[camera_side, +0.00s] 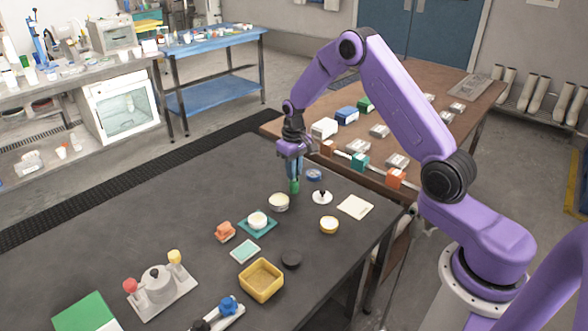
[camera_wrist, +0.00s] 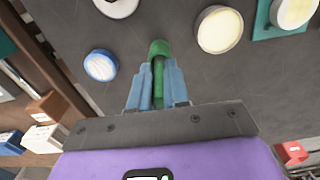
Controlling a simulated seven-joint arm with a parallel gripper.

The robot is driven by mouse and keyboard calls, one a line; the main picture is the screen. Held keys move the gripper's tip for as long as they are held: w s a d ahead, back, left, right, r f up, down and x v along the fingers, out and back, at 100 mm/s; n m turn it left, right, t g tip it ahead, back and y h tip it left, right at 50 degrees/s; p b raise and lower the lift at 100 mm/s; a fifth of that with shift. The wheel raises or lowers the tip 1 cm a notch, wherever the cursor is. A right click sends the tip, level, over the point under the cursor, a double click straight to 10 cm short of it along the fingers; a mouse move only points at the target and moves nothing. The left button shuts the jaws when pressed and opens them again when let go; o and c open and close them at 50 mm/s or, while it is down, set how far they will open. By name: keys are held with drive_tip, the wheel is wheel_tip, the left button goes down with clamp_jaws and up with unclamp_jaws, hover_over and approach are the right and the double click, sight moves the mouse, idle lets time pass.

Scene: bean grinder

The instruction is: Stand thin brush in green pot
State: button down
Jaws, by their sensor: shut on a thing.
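My gripper (camera_side: 293,174) points down over the far right part of the dark table. Its blue fingers are closed around a narrow green object (camera_side: 294,187), which sticks out below the fingertips. In the wrist view the green object (camera_wrist: 159,48) has a rounded end and a thin strip running back between the fingers. I cannot tell whether it is the green pot, the thin brush, or both together. Its lower end is close to the tabletop; whether it touches is unclear. I can make out no separate brush or green pot elsewhere.
Close by are a pale-filled round tin (camera_side: 279,202), a blue round dish (camera_side: 314,175) and a white disc with a dark knob (camera_side: 320,197). A bowl on a teal saucer (camera_side: 271,227), a yellow tray (camera_side: 262,293) and a grinder-like device (camera_side: 160,284) stand nearer the front.

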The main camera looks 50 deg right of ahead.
drive_tip(key=shift+f, duration=0.4)
idle(0.3)
drive_tip(key=shift+c, duration=2.4)
unclamp_jaws()
drive_tip(key=shift+r, duration=0.15)
drive_tip(key=shift+r, duration=3.4)
